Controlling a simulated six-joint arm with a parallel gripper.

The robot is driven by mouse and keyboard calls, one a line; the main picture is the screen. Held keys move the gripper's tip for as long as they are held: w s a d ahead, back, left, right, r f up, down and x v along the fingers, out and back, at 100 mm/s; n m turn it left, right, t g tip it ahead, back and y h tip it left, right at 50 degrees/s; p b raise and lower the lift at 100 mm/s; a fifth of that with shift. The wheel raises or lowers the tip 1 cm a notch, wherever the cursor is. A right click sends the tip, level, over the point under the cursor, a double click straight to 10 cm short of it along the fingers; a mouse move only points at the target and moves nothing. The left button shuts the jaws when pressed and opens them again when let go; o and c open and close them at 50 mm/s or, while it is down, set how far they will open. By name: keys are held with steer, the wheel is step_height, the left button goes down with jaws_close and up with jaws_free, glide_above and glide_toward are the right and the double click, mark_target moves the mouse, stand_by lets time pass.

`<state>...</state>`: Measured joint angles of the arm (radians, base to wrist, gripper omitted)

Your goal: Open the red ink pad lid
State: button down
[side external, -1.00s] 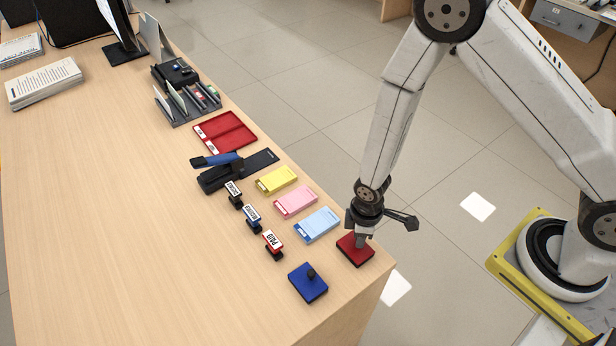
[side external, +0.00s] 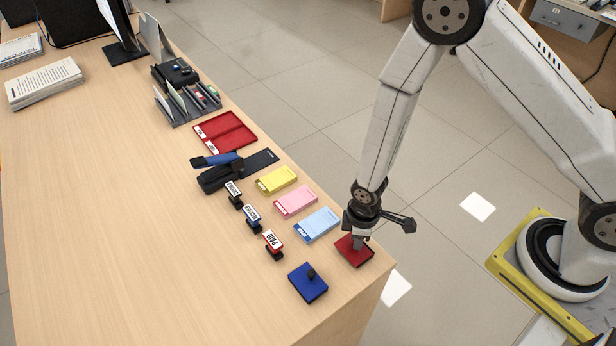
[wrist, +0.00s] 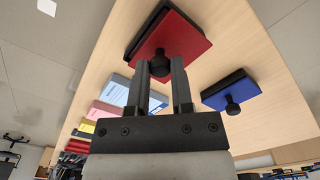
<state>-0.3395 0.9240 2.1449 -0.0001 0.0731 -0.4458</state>
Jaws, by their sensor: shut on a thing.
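The red ink pad (side external: 351,255) sits near the right front corner of the counter, under my gripper (side external: 358,242). In the wrist view its red lid (wrist: 183,38) has a dark round knob (wrist: 160,63), with a black side of the pad (wrist: 146,31) along the left. My gripper, also in the wrist view (wrist: 160,72), has its two fingers shut on the knob from either side. I cannot tell whether the lid is apart from its base. The fingers hide part of the lid in the side view.
A blue ink pad (side external: 308,284) with a black knob stands close by on the left. Light blue (side external: 317,225), pink (side external: 296,202) and yellow (side external: 277,180) pads of slips lie behind. Stamps, including a red one (side external: 272,243), stand left of them. The counter's left front is clear.

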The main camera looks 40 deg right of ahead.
steer(key=shift+a, duration=2.4)
steer(key=shift+c, duration=2.4)
jaws_free()
steer(key=shift+r, duration=0.1)
step_height(320, 180, up, 8)
steer(key=shift+f, duration=0.2)
